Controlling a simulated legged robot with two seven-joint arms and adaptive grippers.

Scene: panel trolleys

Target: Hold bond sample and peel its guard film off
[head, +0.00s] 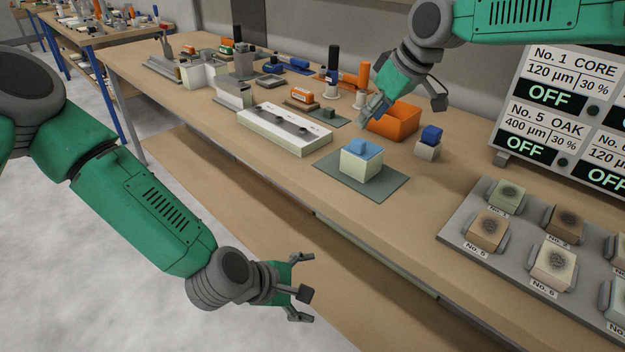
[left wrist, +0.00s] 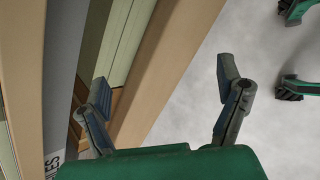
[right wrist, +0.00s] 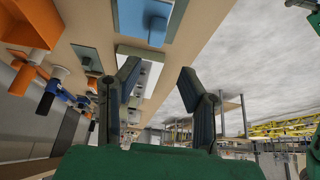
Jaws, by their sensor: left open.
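The bond sample (head: 360,168) is a cream block on a grey-green mat (head: 393,186) near the bench's front edge. A blue guard film (head: 365,148) with a raised tab covers its top. My right gripper (head: 372,109) hangs above and behind the sample, apart from it. In the right wrist view its fingers (right wrist: 158,78) are spread with nothing between them, and the mat shows beyond them. My left gripper (head: 303,288) is open and empty in front of the bench, below its top. The left wrist view shows its fingers (left wrist: 167,92) wide apart, with the bench edge and floor beyond.
A white tray (head: 284,134) stands left of the mat. An orange bin (head: 398,122) is behind the sample, partly hidden by my right gripper. A small blue-topped block (head: 429,143) is to the right. A grey board with numbered pads (head: 480,215) lies front right, below a sign panel (head: 560,70).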

